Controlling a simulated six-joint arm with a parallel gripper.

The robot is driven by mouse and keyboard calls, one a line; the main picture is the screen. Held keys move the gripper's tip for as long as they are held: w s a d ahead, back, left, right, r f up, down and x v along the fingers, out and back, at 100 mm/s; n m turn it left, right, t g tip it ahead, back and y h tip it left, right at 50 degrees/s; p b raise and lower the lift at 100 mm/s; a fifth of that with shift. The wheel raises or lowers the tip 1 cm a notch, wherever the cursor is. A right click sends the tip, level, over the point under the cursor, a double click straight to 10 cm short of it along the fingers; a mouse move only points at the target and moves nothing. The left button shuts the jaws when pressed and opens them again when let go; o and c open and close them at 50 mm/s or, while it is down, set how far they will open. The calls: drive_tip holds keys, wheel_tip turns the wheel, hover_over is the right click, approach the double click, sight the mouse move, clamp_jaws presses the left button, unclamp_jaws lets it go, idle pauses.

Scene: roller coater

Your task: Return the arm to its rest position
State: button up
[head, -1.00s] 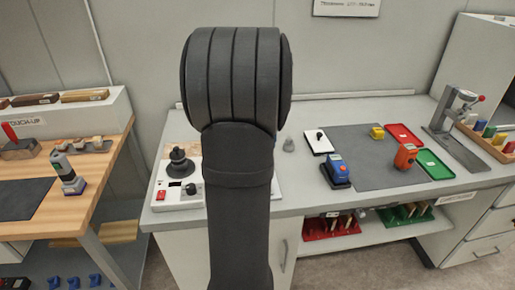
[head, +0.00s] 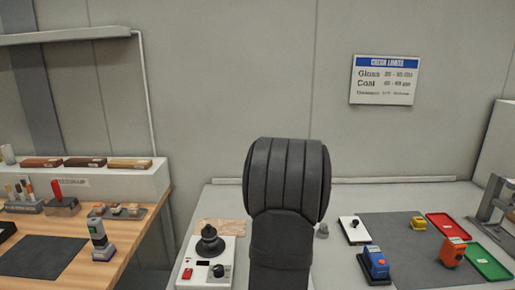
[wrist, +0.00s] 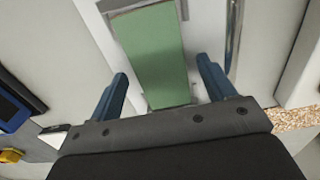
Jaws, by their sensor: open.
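My own dark arm (head: 285,215) stands upright in the middle of the head view and hides my gripper there. In the wrist view my gripper (wrist: 162,68) shows two blue fingers spread apart, with nothing held between them. Beyond the fingers a green panel (wrist: 150,45) lies on a pale surface. It appears between the fingers, and I cannot tell how far below them it is.
The grey bench carries a white device with a black knob (head: 210,242), a blue instrument (head: 375,264), an orange instrument (head: 452,251), a yellow block (head: 418,223), a red tray (head: 446,226) and a green tray (head: 488,262). A wooden bench (head: 140,236) stands left. A wall sign (head: 385,80) hangs above.

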drive_tip(key=shift+f, duration=0.2)
drive_tip(key=shift+r, duration=1.55)
